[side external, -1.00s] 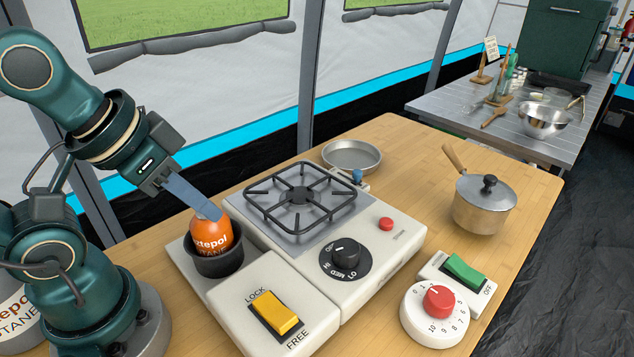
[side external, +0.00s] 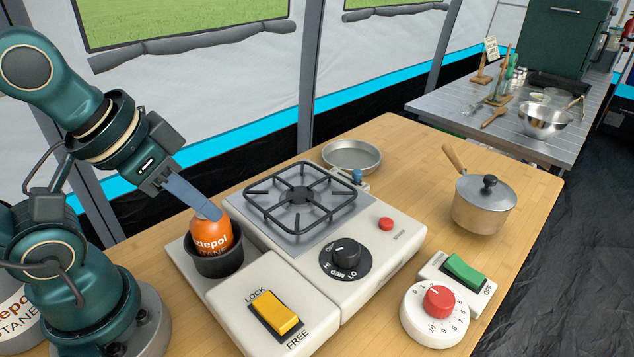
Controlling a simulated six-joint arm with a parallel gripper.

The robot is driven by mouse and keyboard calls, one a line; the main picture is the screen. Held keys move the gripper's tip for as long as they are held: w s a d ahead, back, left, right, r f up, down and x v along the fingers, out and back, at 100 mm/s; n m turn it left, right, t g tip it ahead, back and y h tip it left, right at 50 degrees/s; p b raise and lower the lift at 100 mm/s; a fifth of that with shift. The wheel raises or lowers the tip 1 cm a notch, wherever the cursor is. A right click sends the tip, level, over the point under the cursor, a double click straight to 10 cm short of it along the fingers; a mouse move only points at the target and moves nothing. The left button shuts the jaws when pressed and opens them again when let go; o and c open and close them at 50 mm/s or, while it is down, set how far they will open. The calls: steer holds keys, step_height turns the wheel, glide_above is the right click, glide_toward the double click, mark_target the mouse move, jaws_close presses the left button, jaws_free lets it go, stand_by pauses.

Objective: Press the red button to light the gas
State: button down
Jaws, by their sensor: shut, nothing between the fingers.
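The small red button (side external: 386,224) sits on the white top of the stove (side external: 372,257), right of the black burner grate (side external: 300,197). No flame shows at the burner. A black knob (side external: 346,252) with OFF, LO, MED and HI marks is on the stove's front part. My gripper (side external: 212,211) is shut and empty, pointing down at the top of the orange gas canister (side external: 211,236), well left of the red button. I cannot tell whether its tips touch the canister. The canister stands in a black cup-shaped holder (side external: 219,265).
A yellow LOCK/FREE switch (side external: 277,314) is in front of the canister. A white timer with a red knob (side external: 438,300), a green switch (side external: 465,268) and a lidded pot (side external: 482,208) stand at right. A metal pan (side external: 351,156) lies behind the stove.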

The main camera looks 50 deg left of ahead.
stand_by(0.4)
steer(key=w+a+r+n+t+y, duration=0.2)
steer(key=w+r+n, duration=0.4)
steer(key=n, duration=0.2)
steer(key=n+t, duration=0.1)
steer(key=n, duration=0.2)
glide_above(386, 224)
step_height(386, 224, down, 5)
steer(key=shift+s+d+r, duration=0.15)
steer(key=shift+s, duration=0.1)
steer(key=shift+f, duration=4.4)
